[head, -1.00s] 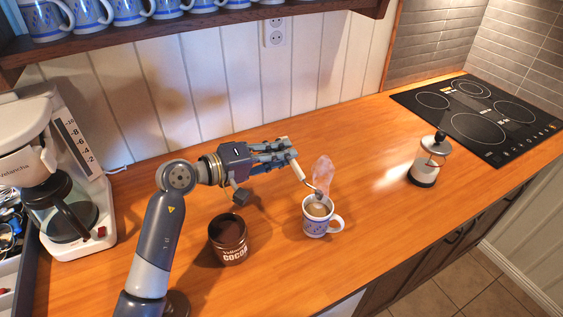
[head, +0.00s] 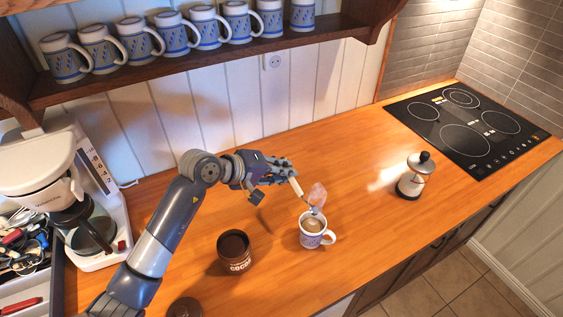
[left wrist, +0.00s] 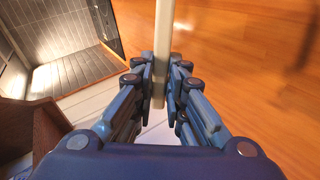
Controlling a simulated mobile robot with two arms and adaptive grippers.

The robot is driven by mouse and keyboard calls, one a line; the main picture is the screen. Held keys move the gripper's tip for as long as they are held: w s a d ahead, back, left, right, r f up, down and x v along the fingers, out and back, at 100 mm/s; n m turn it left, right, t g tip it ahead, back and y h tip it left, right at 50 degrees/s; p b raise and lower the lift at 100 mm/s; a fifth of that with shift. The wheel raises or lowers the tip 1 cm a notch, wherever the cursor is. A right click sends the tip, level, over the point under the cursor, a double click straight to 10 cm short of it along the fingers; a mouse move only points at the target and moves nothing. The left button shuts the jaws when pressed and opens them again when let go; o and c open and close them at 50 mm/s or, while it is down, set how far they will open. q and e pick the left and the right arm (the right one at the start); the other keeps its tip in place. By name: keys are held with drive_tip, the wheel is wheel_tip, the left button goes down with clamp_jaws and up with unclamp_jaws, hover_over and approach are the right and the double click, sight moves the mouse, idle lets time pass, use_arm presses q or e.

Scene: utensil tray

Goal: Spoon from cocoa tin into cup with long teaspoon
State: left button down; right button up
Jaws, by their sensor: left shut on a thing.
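A blue-and-white cup (head: 311,241) with brown liquid in it stands on the wooden counter, with pale steam above it. The open brown cocoa tin (head: 237,266) stands to its left, and its inside looks dark. My left gripper (head: 287,176) is behind and left of the cup, shut on the pale handle of the long teaspoon (head: 296,188). The handle slants down toward the cup, and the spoon's bowl end is at the cup's back rim; I cannot tell whether it touches. The handle also shows between the fingers in the left wrist view (left wrist: 163,45). My right gripper is not in view.
A dark round lid (head: 185,308) lies at the front left. A coffee maker (head: 95,262) and a utensil tray (head: 45,292) are at the left. Mugs line the shelf (head: 200,62) above.

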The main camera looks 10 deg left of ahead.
use_arm(q)
drive_tip(key=shift+w+d+r+n+g+y+p, duration=0.15)
drive_tip(key=shift+r+g+y+p, duration=0.35)
drive_tip(key=shift+p, duration=0.65)
drive_tip(key=shift+w+r+n+g+y+p, duration=0.2)
drive_tip(key=shift+y+p, duration=0.4)
drive_tip(key=shift+p, duration=0.5)
drive_tip(key=shift+r+g+y, duration=0.15)
drive_tip(key=shift+g+y, duration=0.15)
drive_tip(key=shift+g, duration=0.1)
drive_tip(key=shift+d+n+g+y, duration=0.15)
drive_tip(key=shift+n+g+y, duration=0.1)
drive_tip(key=shift+g+y, duration=0.25)
